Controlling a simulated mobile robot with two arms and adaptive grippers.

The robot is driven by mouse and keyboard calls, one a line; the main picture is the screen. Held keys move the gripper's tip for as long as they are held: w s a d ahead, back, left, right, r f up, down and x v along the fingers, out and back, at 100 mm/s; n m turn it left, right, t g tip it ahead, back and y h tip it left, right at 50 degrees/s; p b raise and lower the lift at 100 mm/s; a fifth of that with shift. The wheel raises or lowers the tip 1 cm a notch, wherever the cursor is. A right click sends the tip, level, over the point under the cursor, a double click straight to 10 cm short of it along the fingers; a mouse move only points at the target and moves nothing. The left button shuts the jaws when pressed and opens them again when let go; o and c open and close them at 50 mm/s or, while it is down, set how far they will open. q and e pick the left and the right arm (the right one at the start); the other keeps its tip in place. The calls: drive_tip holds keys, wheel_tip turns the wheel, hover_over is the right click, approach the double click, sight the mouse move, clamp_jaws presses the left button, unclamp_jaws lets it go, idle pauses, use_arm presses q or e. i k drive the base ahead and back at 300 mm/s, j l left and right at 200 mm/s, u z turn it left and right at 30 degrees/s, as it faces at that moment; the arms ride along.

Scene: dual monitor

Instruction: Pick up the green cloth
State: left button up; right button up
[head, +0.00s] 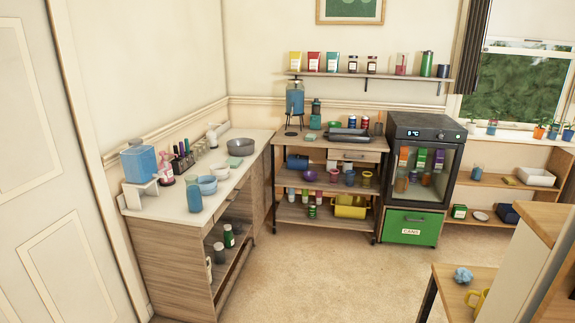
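No cloth that is clearly green can be made out. A small pale green flat item (234,162) lies on the white counter (165,207), in front of the grey bowl (241,146). It may be a folded cloth or a sponge; I cannot tell which. Neither of my grippers is in view.
Bottles, bowls and a blue dispenser (139,161) crowd the counter. A wooden cart (331,217) and a glass-door cabinet (417,170) stand at the back wall. A wooden table (447,298) is at lower right. The carpet (325,275) between is clear.

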sight(310, 138)
drive_tip(key=i, duration=2.25)
drive_tip(key=j+u, duration=0.05)
drive_tip(key=j, duration=0.1)
